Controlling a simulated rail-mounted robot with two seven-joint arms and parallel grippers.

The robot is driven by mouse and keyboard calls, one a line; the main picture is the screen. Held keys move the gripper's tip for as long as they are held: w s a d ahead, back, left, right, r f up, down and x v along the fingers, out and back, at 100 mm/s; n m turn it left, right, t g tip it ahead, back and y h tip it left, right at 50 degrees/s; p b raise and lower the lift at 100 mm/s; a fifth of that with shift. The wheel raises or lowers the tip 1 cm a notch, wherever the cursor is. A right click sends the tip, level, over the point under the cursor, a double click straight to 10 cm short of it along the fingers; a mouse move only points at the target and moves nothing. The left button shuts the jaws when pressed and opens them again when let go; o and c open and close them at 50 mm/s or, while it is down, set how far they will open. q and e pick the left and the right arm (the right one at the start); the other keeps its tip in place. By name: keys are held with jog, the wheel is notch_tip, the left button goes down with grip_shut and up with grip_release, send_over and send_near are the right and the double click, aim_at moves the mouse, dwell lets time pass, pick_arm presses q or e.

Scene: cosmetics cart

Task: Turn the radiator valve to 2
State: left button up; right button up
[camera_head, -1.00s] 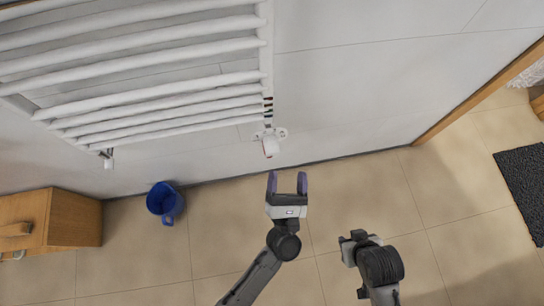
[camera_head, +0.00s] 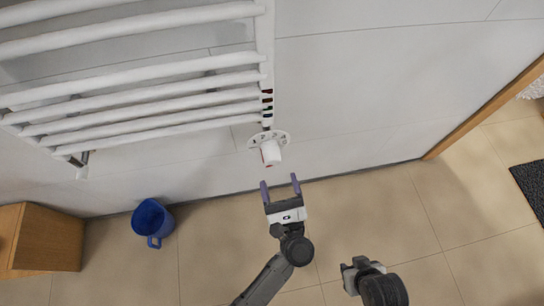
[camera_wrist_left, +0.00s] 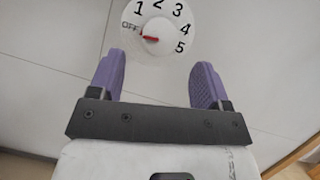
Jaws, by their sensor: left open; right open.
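The radiator valve (camera_head: 271,152) is a white knob on a white disc at the lower right end of the radiator. In the left wrist view its dial (camera_wrist_left: 158,14) shows OFF and the numbers 1 to 5. A red mark (camera_wrist_left: 150,39) on the knob lies low on the dial, its left end nearest OFF. My left gripper (camera_head: 280,183) is open and empty, just below the valve and apart from it. Its purple fingers (camera_wrist_left: 160,75) flank the space below the dial. My right gripper (camera_head: 355,264) is open and empty, low at the right.
A white ladder radiator (camera_head: 160,124) hangs on the wall at upper left. A blue bucket (camera_head: 152,219) and a wooden cabinet (camera_head: 50,236) stand on the floor at left. A wooden door frame (camera_head: 480,109) and a dark mat (camera_head: 532,187) are at right.

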aim_at(274, 166)
pick_arm(q)
jog(key=b+x, duration=0.1)
jog(key=x, duration=0.5)
jog(key=shift+w+a+r, duration=0.15)
jog(key=shift+w+r, duration=0.05)
jog(key=shift+w, duration=0.4)
jog(key=c, duration=0.9)
